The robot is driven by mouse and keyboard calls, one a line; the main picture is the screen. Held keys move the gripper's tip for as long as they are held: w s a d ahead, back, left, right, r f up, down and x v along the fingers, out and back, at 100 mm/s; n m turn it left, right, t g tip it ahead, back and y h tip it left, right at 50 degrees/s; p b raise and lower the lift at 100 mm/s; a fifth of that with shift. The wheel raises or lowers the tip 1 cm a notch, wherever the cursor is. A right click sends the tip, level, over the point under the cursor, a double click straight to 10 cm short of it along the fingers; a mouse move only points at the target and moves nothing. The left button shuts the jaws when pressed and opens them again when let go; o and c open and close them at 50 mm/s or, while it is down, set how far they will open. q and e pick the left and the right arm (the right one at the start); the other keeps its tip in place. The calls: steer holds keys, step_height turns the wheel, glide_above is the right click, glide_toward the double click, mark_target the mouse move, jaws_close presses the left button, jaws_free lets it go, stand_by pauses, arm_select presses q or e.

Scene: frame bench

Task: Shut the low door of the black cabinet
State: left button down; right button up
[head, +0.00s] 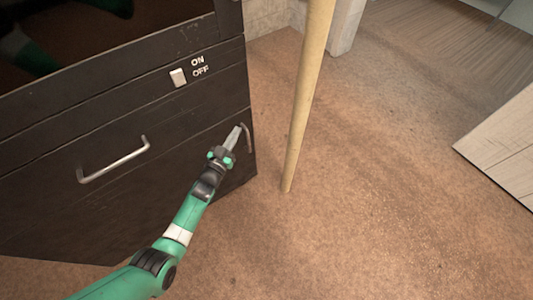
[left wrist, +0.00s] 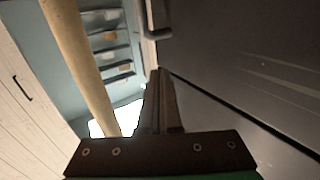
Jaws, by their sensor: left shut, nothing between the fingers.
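The black cabinet (head: 110,95) fills the left of the head view. The door looks almost flush with the front; I cannot tell if a small gap remains. My right gripper is not in view.
A wide handle (head: 114,158) juts from the cabinet's front to the left, and a white ON/OFF switch (head: 178,77) sits above. A pale wooden pole (head: 305,95) stands just right of the cabinet. The brown floor (head: 390,200) farther right is clear up to a pale wooden unit (head: 505,145).

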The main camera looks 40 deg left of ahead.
arm_select(q)
steer(key=s+d+b, duration=0.3)
steer(key=d+b, duration=0.3)
steer(key=d, duration=0.4)
steer(key=shift+s, duration=0.15)
steer(key=shift+s+d, duration=0.1)
steer(key=shift+d, duration=0.05)
